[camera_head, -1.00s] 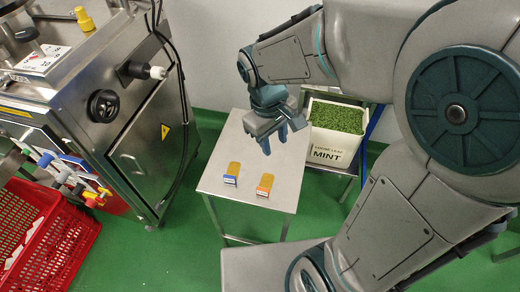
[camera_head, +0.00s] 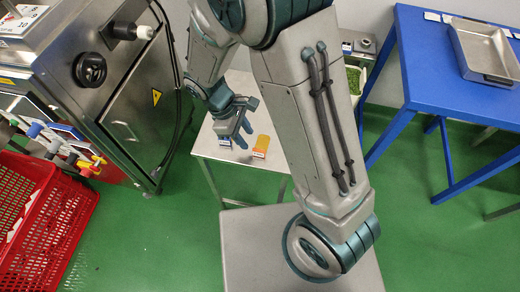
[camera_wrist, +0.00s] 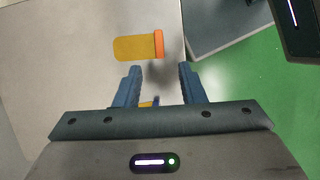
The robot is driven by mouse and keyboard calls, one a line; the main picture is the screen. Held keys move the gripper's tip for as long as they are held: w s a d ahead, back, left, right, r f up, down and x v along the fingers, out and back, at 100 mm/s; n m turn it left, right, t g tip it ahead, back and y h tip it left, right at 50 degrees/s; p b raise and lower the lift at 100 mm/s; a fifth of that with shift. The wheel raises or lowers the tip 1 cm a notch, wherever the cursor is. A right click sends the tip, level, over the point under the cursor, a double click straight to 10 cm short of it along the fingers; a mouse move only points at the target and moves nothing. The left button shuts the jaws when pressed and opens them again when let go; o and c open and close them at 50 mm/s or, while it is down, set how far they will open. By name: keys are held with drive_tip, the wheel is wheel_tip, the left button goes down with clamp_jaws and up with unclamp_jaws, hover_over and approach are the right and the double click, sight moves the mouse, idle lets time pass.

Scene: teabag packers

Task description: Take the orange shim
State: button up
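The orange shim (camera_head: 262,147), a yellow piece with an orange end, lies on the small grey table. In the wrist view the orange shim (camera_wrist: 136,47) lies just beyond my fingertips, its orange end to the right. My gripper (camera_head: 245,134) is above the table, beside the shim in the head view. In the wrist view my gripper (camera_wrist: 160,70) is open, its two blue fingers apart with nothing held between them. The blue-ended shim (camera_head: 225,142) is partly hidden by my gripper in the head view; only a sliver of it (camera_wrist: 150,104) shows between the fingers in the wrist view.
The small table (camera_head: 207,148) has bare top around the shims. A steel machine (camera_head: 130,115) and a red crate (camera_head: 40,215) stand at left. A blue table (camera_head: 415,75) with a metal tray (camera_head: 485,48) is at right. The mint bin (camera_head: 353,78) is mostly hidden by my arm.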

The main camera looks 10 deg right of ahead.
sight(254, 149)
drive_tip(key=shift+x, duration=3.15)
drive_tip(key=shift+w, duration=0.1)
clamp_jaws()
